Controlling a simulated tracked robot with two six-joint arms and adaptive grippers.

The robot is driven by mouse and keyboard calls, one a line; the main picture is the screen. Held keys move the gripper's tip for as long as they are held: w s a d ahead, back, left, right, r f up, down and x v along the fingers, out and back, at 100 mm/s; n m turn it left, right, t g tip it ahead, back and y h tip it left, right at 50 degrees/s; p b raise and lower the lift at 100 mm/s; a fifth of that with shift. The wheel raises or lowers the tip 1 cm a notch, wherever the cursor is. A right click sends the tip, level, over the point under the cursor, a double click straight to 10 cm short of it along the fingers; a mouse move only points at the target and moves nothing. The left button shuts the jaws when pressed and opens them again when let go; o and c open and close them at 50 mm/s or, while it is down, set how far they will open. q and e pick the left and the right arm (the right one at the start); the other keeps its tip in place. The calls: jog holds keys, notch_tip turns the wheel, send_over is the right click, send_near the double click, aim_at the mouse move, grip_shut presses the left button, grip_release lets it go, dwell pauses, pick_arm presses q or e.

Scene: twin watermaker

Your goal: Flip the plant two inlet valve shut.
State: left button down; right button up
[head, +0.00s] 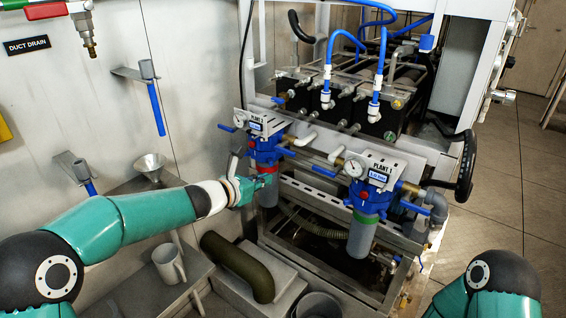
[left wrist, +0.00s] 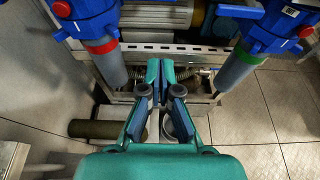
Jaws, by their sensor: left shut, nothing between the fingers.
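The plant two unit, a blue filter head (head: 265,146) with a red ring and grey bowl, stands under its PLANT 2 plate (head: 250,121). A blue lever (head: 227,128) sticks out at its left; I cannot tell whether this is the inlet valve, nor its exact setting. In the left wrist view the red-ringed unit (left wrist: 85,15) is at upper left. My left gripper (head: 270,178) is in front of the plant two unit in the head view, partly covering its lower part. Its fingers (left wrist: 160,66) are shut and empty. My right gripper is out of view; only part of that arm shows.
The plant one unit (head: 370,200), with a green ring, stands to the right. A green hose (head: 238,266), a mug (head: 169,264) and a funnel (head: 150,165) are near my left arm. Open floor (head: 510,200) lies at right.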

aim_at(286, 150)
pick_arm(q)
jog(key=w+d+p, duration=0.5)
jog(key=w+p, duration=0.2)
jog(key=p, duration=0.1)
jog(key=shift+w+d+r, duration=0.25)
jog(key=shift+w+r, duration=0.05)
jog(key=shift+w, duration=0.05)
dwell(0.4)
jog(key=shift+a, duration=0.2)
